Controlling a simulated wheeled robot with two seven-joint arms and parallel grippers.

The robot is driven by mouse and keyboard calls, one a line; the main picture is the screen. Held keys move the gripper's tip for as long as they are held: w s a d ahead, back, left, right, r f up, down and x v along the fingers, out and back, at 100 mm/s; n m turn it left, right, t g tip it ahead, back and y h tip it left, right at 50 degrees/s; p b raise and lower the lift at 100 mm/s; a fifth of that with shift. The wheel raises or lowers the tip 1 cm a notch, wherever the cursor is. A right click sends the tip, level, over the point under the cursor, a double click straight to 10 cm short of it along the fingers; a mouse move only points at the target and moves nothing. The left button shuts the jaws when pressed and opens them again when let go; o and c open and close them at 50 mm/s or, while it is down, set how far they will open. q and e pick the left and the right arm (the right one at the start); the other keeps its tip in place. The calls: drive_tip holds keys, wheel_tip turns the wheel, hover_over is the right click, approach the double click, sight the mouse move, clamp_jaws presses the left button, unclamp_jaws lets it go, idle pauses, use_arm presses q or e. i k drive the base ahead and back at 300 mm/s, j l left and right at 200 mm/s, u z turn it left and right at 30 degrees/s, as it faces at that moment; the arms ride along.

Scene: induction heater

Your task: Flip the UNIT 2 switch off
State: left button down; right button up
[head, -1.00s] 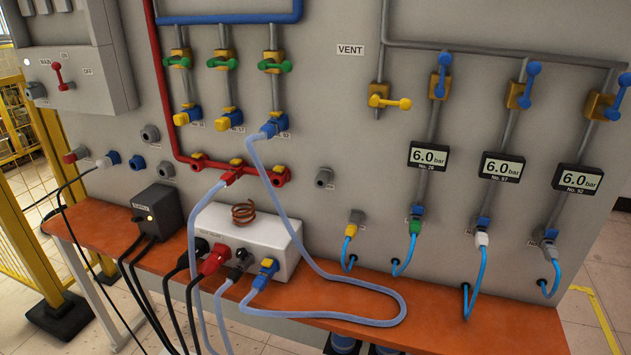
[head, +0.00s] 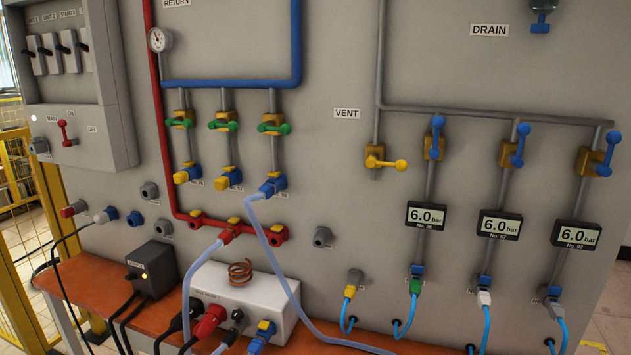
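A grey switch box (head: 114,95) is on the wall panel at the upper left of the head view. Its upper part holds a row of small dark switches on pale plates, with small labels above. One label appears to read UNIT 2, and the UNIT 2 switch (head: 53,52) seems to be the second from the left. Its lever position is too small to tell for sure. Below the row is a red MAIN lever (head: 64,133) between ON and OFF marks, standing nearly upright on the ON side. Neither of my grippers is in view.
An orange bench (head: 84,283) runs along the panel, carrying a black supply box (head: 152,268) and a white heater box (head: 263,298) with a copper coil. Hoses and cables hang in front. Pipes, valves and gauges cover the panel. A yellow fence (head: 20,250) stands at the left.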

sight(41, 50)
drive_tip(key=u, duration=1.2)
drive_tip(key=i+u, duration=0.15)
drive_tip(key=i, duration=0.25)
drive_tip(key=i+u, duration=0.4)
drive_tip(key=i, duration=0.25)
drive_tip(key=i+l+u, duration=0.15)
drive_tip(key=i+u, duration=0.25)
drive_tip(key=i, duration=0.3)
drive_tip(key=i+j+u, duration=0.15)
drive_tip(key=i, duration=1)
drive_tip(key=i+u, duration=0.1)
drive_tip(key=i, duration=1.1)
drive_tip(key=i+l+u, duration=0.15)
drive_tip(key=i, duration=1)
drive_tip(key=z, duration=0.6)
